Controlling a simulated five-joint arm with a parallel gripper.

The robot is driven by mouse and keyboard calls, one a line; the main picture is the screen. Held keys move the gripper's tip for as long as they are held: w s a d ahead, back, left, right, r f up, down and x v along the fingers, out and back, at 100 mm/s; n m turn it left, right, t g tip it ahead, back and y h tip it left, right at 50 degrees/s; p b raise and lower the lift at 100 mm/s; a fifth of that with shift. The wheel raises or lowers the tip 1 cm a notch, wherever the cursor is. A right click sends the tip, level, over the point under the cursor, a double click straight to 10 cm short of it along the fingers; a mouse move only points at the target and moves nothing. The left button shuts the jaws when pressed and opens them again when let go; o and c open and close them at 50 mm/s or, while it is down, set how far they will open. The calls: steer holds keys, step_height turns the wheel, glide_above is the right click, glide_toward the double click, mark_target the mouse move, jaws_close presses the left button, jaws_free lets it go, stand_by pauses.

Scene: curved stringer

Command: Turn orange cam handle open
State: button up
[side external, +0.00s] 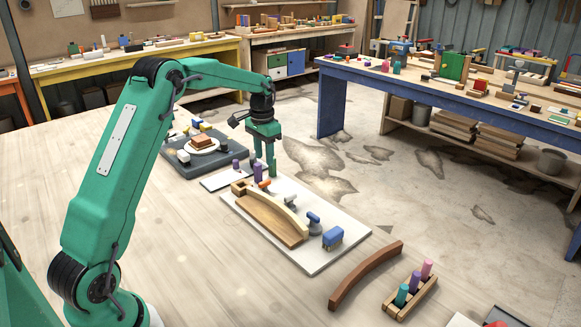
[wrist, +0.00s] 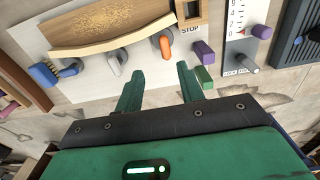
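The orange cam handle (side external: 264,184) sits at the far end of a white board (side external: 318,256), beside a curved wooden piece (side external: 268,207). In the wrist view the orange handle (wrist: 166,46) lies just beyond my fingertips, in line with the gap between them and nearer the right finger. My gripper (side external: 264,158) is above the far end of the board. In the wrist view my gripper (wrist: 159,68) has its fingers well apart with nothing between them. Contact with the handle is not visible.
Close to the right finger are a green block (wrist: 204,77) and a purple block (wrist: 204,52). A brown curved strip (side external: 366,273) and a peg rack (side external: 411,296) lie nearer the camera.

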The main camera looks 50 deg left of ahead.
mark_target(265, 181)
steer(key=shift+w+a+f, duration=0.2)
steer(key=shift+a+f, duration=0.35)
steer(key=shift+f, duration=0.15)
steer(key=shift+f, duration=3.9)
jaws_close()
